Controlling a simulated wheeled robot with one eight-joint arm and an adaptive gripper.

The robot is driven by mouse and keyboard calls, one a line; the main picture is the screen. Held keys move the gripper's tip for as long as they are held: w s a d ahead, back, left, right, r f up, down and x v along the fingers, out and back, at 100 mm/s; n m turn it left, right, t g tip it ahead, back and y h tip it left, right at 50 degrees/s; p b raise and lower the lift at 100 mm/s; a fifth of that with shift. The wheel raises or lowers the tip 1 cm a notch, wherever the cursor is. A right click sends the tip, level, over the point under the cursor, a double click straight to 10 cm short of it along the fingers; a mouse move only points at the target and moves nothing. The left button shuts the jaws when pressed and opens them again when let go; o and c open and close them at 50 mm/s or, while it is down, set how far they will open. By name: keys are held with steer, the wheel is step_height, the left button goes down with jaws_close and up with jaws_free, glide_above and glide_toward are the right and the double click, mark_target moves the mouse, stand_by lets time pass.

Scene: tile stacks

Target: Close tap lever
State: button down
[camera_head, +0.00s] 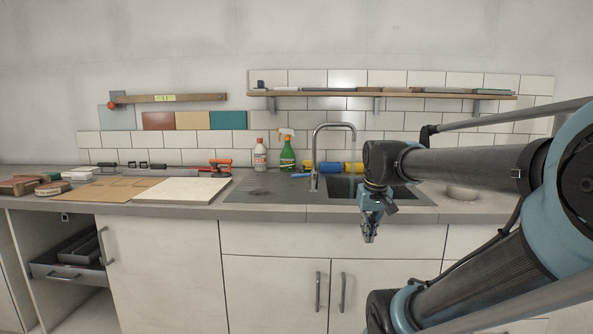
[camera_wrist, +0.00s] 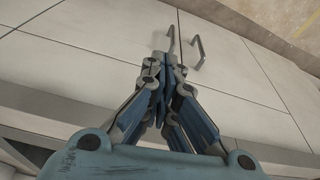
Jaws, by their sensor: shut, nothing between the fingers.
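The tap (camera_head: 315,160) is a tall, curved metal spout that rises at the left side of the sink (camera_head: 345,187). A small lever on it is too small to make out clearly, and the right part of the sink is behind my arm. My gripper (camera_head: 369,238) hangs pointing down in front of the counter edge, to the right of the tap and below it, apart from it. Its fingers are shut and empty. In the wrist view my gripper (camera_wrist: 165,65) shows closed fingers in front of the cabinet doors; the tap is not in that view.
A white bottle (camera_head: 260,155) and a green spray bottle (camera_head: 287,155) stand left of the tap. A pale board (camera_head: 183,190) lies on the counter (camera_head: 240,210). A shelf (camera_head: 390,94) hangs above. Cabinet handles (camera_head: 318,290) stick out below. The space before the cabinets is clear.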

steer(key=w+a+r+n, duration=0.1)
steer(key=w+a+r, duration=0.3)
steer(key=w+r, duration=0.35)
steer(key=w+a+r, duration=0.5)
steer(key=w+r, duration=0.1)
steer(key=w, duration=0.2)
step_height(320, 180, up, 9)
steer(key=n+t+y, duration=0.1)
steer(key=n, duration=0.1)
glide_above(304, 175)
steer(key=w+a, duration=0.3)
steer(key=a, duration=0.1)
steer(key=d+x, duration=0.1)
steer(key=x, duration=0.9)
steer(key=shift+s+d+f, duration=0.15)
steer(key=shift+s+f, duration=0.1)
steer(key=shift+s, duration=0.65)
steer(key=shift+s+d+f, duration=0.15)
steer(key=shift+s+f, duration=0.05)
steer(key=shift+s, duration=0.75)
